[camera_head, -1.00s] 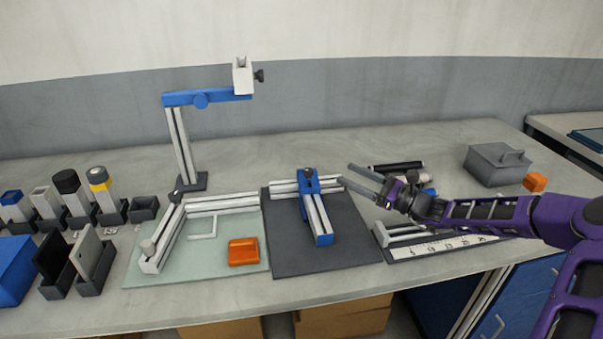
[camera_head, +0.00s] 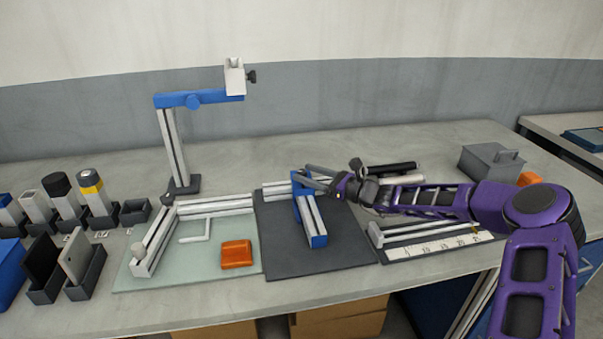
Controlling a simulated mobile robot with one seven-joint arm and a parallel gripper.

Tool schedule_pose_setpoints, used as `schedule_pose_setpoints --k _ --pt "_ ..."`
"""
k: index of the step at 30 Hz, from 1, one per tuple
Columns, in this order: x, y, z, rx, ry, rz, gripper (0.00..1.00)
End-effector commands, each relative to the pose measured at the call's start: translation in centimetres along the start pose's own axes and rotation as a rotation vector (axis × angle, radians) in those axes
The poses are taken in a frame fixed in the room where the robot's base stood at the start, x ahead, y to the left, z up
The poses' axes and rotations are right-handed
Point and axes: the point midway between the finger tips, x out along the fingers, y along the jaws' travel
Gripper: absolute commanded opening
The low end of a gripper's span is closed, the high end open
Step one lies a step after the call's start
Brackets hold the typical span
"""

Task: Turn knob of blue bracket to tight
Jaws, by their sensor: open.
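The blue bracket (camera_head: 297,186) joins two light rails on the dark mat, with a blue-ended rail (camera_head: 314,225) running forward from it. Its dark knob, on top, is now mostly hidden by my fingers. My gripper (camera_head: 308,175) is open, with its fingertips over the top of the bracket, reaching in from the right. I cannot tell whether the fingers touch the knob.
A tall stand with a blue arm (camera_head: 200,98) rises at back left. An orange block (camera_head: 237,254) lies on the pale green mat (camera_head: 185,278) to the left. A ruler (camera_head: 440,247) and dark cylinder (camera_head: 390,167) lie right. The dark mat's front (camera_head: 300,274) is clear.

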Motion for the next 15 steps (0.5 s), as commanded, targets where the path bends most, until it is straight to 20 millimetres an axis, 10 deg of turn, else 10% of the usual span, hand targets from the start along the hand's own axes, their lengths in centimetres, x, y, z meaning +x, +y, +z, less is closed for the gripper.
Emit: schedule_pose_setpoints --k 15 --pt "2.5 0.0 0.0 0.0 0.0 0.0 0.67"
